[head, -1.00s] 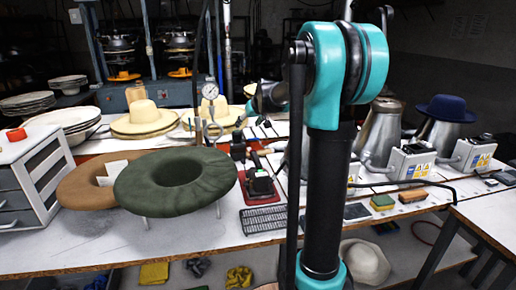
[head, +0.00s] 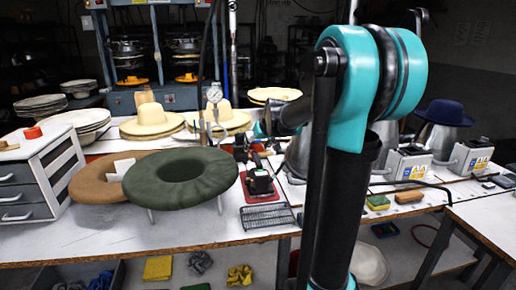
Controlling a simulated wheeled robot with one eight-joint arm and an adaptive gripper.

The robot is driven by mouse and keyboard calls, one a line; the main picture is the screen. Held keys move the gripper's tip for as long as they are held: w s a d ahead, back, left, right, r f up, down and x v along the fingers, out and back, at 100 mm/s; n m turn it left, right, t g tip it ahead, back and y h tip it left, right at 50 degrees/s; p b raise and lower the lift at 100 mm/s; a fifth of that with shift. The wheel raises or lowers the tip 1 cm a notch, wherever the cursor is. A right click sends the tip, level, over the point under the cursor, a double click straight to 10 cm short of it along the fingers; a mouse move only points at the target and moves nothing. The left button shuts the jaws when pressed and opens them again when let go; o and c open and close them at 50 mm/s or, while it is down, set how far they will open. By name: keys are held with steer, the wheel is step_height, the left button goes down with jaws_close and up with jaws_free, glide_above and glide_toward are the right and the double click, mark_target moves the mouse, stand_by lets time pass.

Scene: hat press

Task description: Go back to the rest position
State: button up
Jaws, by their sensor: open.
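My arm stands in the right half of the head view, with its teal elbow joint (head: 352,85) at the top and a thick black link running down to the bottom edge. A dark link and a small teal wrist part (head: 264,128) show left of the elbow, over the far part of the table. I cannot make out my gripper's fingers. No object shows held against the visible arm parts.
A white worktable (head: 110,235) crosses the view, bearing a green felt ring (head: 182,178), a brown ring (head: 92,183), a drawer unit (head: 40,178) and straw hats (head: 152,120). A blue hat (head: 446,112) sits at right. Another table's edge (head: 480,235) is at lower right.

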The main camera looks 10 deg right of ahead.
steer(key=s+f+g, duration=0.1)
steer(key=s+f, duration=0.5)
steer(key=s, duration=0.5)
steer(key=s+d+f+m+g+h, duration=0.1)
steer(key=s+f, duration=0.5)
steer(key=s, duration=0.5)
steer(key=s+f+g, duration=0.1)
steer(key=s+f, duration=0.5)
steer(key=s, duration=0.5)
steer(key=shift+s+d+f+m+h, duration=0.25)
steer(key=shift+s+f+m+h, duration=0.15)
